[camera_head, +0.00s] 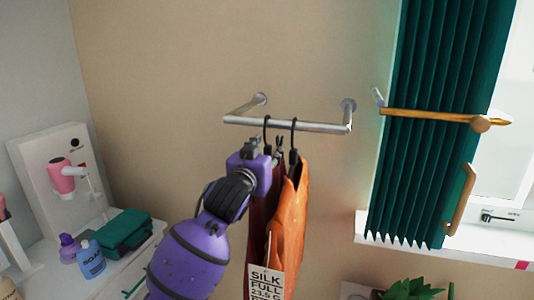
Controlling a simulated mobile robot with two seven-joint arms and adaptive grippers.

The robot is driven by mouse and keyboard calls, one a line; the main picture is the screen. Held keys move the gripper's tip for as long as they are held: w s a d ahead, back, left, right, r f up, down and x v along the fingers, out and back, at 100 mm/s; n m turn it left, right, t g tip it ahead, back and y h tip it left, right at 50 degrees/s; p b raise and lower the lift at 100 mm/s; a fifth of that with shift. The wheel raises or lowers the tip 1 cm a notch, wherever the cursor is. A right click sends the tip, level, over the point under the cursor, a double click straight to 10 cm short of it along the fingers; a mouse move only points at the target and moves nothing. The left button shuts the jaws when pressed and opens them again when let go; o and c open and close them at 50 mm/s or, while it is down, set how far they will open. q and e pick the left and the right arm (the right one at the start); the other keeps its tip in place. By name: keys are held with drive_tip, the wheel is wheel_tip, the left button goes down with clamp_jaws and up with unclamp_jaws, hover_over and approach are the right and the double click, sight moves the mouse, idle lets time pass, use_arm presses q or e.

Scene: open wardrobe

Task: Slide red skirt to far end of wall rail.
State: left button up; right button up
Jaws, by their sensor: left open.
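The wall rail (325,127) is a silver bar held off the beige wall by two brackets. Two black hangers hook over it, near its middle and right of the middle. The dark red skirt (262,215) hangs from the left hanger (267,124), mostly hidden behind my left arm and the orange garment. My left gripper (276,148) is purple and dark grey, open, just below the rail beside the left hanger. I cannot tell whether it touches the hanger. My right gripper is not in view.
An orange garment (290,215) hangs close to the right of the skirt. A white tag (264,283) hangs low in front. A green curtain (430,120) with a wooden rod (425,115) is at the right. A white counter at left holds a teal case (122,235) and bottles.

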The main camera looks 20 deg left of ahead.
use_arm(q)
clamp_jaws()
drive_tip(key=a, duration=0.6)
drive_tip(key=shift+a, duration=0.35)
drive_tip(key=shift+c, duration=0.5)
unclamp_jaws()
drive_tip(key=shift+w, duration=0.1)
drive_tip(key=shift+d, duration=0.15)
drive_tip(key=shift+f, duration=0.15)
drive_tip(key=s, duration=1.2)
drive_tip(key=shift+a, duration=0.2)
